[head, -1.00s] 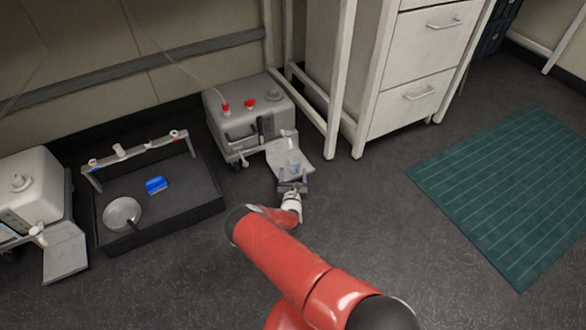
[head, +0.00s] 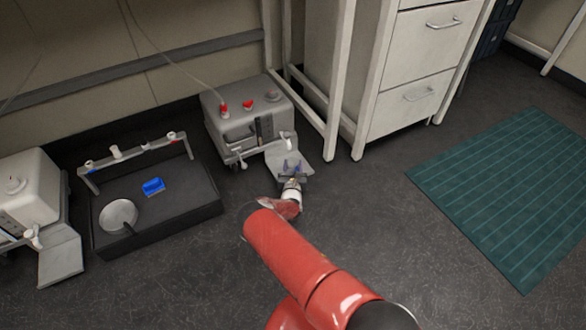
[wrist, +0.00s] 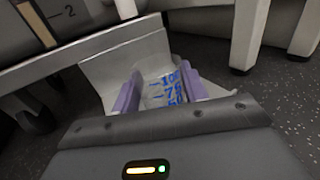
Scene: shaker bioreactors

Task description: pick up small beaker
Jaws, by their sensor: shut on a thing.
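The small beaker (wrist: 163,88) is clear with blue markings, seen in the wrist view between the two purple fingers of my gripper (wrist: 160,90). The fingers touch it from both sides. In the head view my gripper (head: 291,170) is at the pale tray (head: 299,157) in front of the grey bioreactor (head: 246,118). The beaker is small and largely hidden by the gripper there. The tray also shows behind the beaker in the wrist view (wrist: 128,70). I cannot tell whether the beaker still touches the tray.
A second white bioreactor (head: 25,195) stands at far left. White table legs (head: 340,80) are close on the right. Open floor and a green mat (head: 505,195) lie further right.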

